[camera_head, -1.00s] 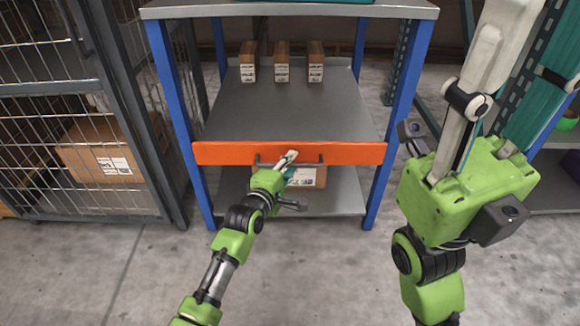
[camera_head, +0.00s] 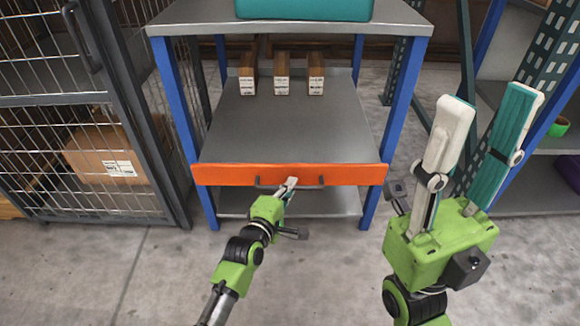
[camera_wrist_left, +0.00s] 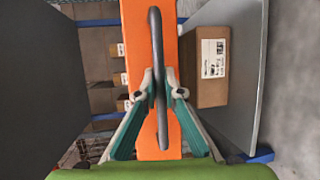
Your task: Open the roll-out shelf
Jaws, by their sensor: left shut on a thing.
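The roll-out shelf (camera_head: 290,125) is a grey deck with an orange front (camera_head: 225,174), between the blue posts of a rack. A dark bar handle (camera_head: 310,187) runs along the orange front. My left gripper (camera_head: 290,183) is at the middle of this handle. In the left wrist view, the fingers of my left gripper (camera_wrist_left: 159,85) are closed around the dark handle (camera_wrist_left: 157,45), against the orange front (camera_wrist_left: 160,145). My right gripper (camera_head: 480,125) is raised at the right, fingers apart and empty, away from the shelf.
Several boxes (camera_head: 282,75) stand at the back of the deck. A teal bin (camera_head: 300,8) sits on the rack top. A wire cage (camera_head: 85,150) stands at the left. A carton (camera_wrist_left: 205,65) lies on the lower shelf. The floor in front (camera_head: 320,280) is clear.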

